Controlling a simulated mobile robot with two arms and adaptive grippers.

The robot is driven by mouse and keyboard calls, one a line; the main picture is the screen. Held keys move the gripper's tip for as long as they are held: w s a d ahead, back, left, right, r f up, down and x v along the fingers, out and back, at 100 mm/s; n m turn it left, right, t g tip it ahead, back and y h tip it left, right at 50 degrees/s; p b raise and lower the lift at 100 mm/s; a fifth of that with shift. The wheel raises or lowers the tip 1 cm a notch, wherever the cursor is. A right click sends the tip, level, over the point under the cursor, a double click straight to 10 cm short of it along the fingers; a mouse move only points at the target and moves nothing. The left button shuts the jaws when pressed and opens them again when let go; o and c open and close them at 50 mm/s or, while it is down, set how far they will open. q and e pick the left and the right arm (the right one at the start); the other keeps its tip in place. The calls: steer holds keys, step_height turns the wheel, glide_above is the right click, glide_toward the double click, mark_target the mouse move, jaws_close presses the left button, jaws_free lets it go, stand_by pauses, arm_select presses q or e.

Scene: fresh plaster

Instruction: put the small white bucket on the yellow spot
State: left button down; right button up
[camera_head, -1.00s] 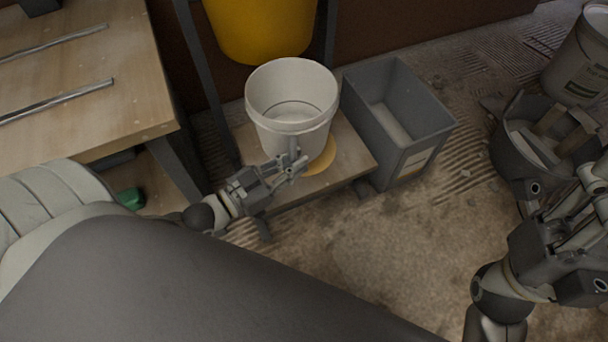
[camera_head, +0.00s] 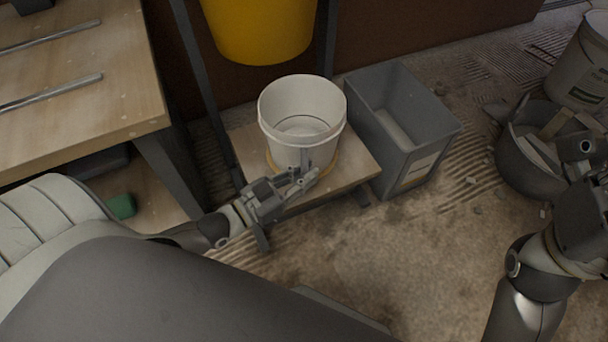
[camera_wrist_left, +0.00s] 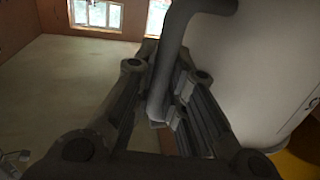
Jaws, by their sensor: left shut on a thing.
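The small white bucket (camera_head: 292,140) is upright and empty over the low wooden platform (camera_head: 352,168). The yellow spot (camera_head: 331,166) shows as a thin rim around the bucket's base; the rest is hidden under it. I cannot tell for sure whether the base touches the spot. My left gripper (camera_head: 298,182) is at the bucket's near side, shut on its dark grey handle (camera_wrist_left: 172,60). In the left wrist view the bucket wall (camera_wrist_left: 255,70) fills the right, with yellow (camera_wrist_left: 297,165) below it. My right gripper (camera_head: 590,160) is partly cut off at the right edge.
A grey bin (camera_head: 412,140) stands close right of the platform. A yellow container (camera_head: 258,30) is above and behind, between dark posts. A wooden workbench (camera_head: 85,85) is at left. A dark tub (camera_head: 515,170) and a larger white bucket (camera_head: 582,75) are at right.

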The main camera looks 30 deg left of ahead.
arm_select(q)
steer(key=shift+f, duration=0.1)
steer(key=c, duration=1.5)
jaws_free()
